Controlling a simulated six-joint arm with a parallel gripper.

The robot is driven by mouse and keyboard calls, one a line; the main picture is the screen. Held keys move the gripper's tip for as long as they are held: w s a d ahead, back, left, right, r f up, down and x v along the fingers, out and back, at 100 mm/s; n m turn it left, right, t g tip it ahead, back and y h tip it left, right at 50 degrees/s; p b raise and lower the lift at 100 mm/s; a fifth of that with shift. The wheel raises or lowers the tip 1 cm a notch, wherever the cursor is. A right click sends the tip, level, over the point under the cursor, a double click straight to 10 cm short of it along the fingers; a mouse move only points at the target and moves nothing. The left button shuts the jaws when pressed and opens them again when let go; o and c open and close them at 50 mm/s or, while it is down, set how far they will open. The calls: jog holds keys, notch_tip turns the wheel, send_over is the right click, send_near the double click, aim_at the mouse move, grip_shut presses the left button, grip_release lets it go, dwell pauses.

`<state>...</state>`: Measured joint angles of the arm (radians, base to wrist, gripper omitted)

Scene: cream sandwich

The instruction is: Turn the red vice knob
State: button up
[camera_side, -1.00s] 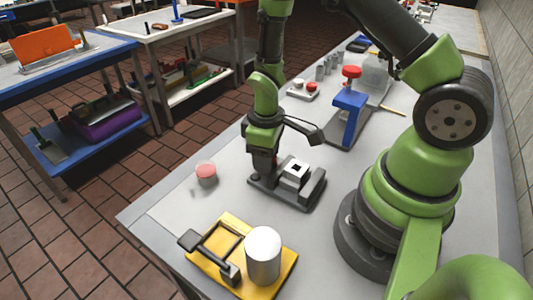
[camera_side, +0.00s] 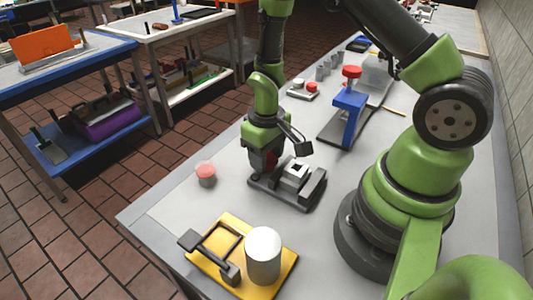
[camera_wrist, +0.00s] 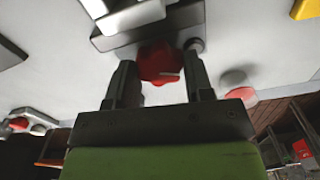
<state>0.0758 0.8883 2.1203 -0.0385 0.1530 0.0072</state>
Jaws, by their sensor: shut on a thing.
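The vice (camera_side: 312,190) is a dark grey block with a light metal jaw part, standing on the grey table in the middle of the side view. Its red knob (camera_wrist: 160,63) shows between my two fingers in the wrist view, with the light metal of the vice just above it. My gripper (camera_wrist: 160,80) is shut on the red knob, with one dark finger on each side. In the side view my gripper (camera_side: 262,170) points down at the vice's left end and hides most of the knob.
A red-topped round piece (camera_side: 206,172) stands left of the vice. A yellow plate (camera_side: 222,230) with a dark clamp and a silver cylinder (camera_side: 263,252) lies in front. A blue stand (camera_side: 347,112) with a red top is behind. Bare table lies between them.

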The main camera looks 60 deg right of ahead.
jog(key=shift+m, duration=0.6)
jog(key=o, duration=0.6)
jog(key=shift+o, duration=0.2)
jog(key=shift+r, duration=0.1)
notch_tip(320, 180, up, 10)
